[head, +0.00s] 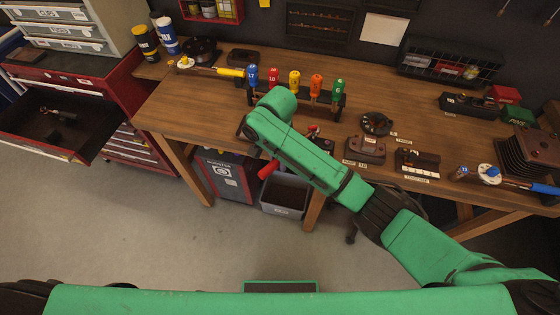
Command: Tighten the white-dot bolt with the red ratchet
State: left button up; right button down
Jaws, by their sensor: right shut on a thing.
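My right arm reaches in from the lower right and over the front of the wooden bench. My right gripper (246,126) is mostly hidden behind its own green wrist and forearm, so its fingertips do not show clearly. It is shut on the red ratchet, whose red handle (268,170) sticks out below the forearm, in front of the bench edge. The ratchet's head is hidden. I cannot make out the white-dot bolt; small dark fixtures (365,149) stand on the bench right of the arm. My left gripper is not in view.
A rack of coloured screwdrivers (295,80) stands behind the wrist. A yellow-handled ratchet (229,72) lies at the back left, a blue-handled one (540,187) at the right. An open drawer (58,128) juts out at left. A grey bin (285,196) sits beneath the bench.

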jog(key=shift+w+r, duration=0.1)
jog(key=shift+r, duration=3.45)
jog(key=shift+f, duration=0.1)
